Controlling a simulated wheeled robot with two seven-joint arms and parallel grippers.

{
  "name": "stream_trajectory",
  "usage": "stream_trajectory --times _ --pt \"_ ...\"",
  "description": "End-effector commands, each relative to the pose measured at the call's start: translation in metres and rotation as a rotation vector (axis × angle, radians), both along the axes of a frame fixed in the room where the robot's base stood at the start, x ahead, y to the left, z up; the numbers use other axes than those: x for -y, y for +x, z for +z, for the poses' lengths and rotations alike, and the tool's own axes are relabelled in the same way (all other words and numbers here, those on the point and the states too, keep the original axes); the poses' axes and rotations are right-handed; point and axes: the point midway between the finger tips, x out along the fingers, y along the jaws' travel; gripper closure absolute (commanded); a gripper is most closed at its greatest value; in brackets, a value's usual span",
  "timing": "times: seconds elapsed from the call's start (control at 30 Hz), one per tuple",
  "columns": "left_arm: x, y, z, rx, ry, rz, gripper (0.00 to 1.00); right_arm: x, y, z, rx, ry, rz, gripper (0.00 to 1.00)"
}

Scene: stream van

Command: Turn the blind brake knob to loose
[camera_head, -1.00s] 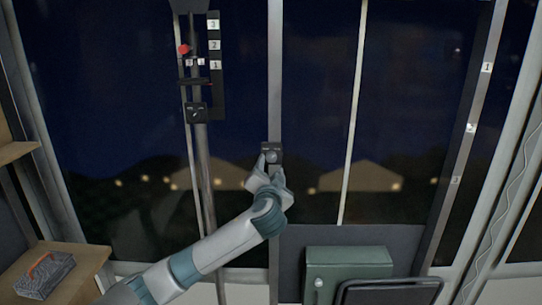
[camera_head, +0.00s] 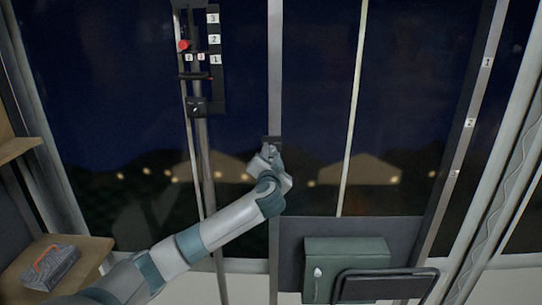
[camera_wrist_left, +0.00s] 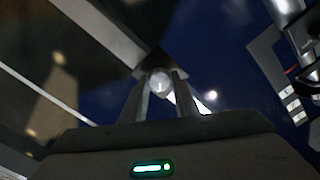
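A small round pale knob (camera_wrist_left: 160,82) sits on a dark plate (camera_head: 272,139) fixed to the window's middle post; I take it for the blind brake knob. My left gripper (camera_head: 269,152) is at the plate from below and hides most of the knob in the head view. In the left wrist view its two fingers (camera_wrist_left: 161,90) stand on either side of the knob and look closed on it. The wrist is rolled, so the post and plate appear slanted there. Any marks on the plate are too small or covered to read. My right gripper is not in view.
Left of the post is a black panel (camera_head: 217,88) numbered 1 to 3, with a red knob (camera_head: 183,45) and a lower black plate (camera_head: 196,107). A green box (camera_head: 345,256) stands low right. A grey block with an orange handle (camera_head: 52,265) sits on a wooden shelf at left.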

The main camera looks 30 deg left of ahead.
Motion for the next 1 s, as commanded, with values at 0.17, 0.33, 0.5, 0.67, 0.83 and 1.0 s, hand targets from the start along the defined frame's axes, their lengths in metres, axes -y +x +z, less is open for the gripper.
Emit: stream_trajectory --times 0.17,0.33,0.5,0.67,0.83,1.0 --pt "0.000 0.000 -0.001 0.001 -0.002 -0.001 0.95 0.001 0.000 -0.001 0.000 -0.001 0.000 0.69" --pt "0.001 0.000 -0.003 0.011 -0.020 -0.001 0.95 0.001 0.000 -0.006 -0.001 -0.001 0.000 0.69" --pt "0.001 0.000 -0.005 0.042 -0.069 -0.001 0.95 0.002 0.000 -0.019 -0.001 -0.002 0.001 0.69" --pt "0.001 0.000 -0.008 0.089 -0.149 -0.002 0.95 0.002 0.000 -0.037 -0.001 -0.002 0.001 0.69" --pt "0.002 0.000 -0.009 0.160 -0.265 -0.001 0.95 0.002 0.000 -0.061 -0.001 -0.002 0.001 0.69" --pt "0.002 0.000 -0.008 0.243 -0.400 -0.002 0.95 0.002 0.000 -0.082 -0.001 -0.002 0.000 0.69"
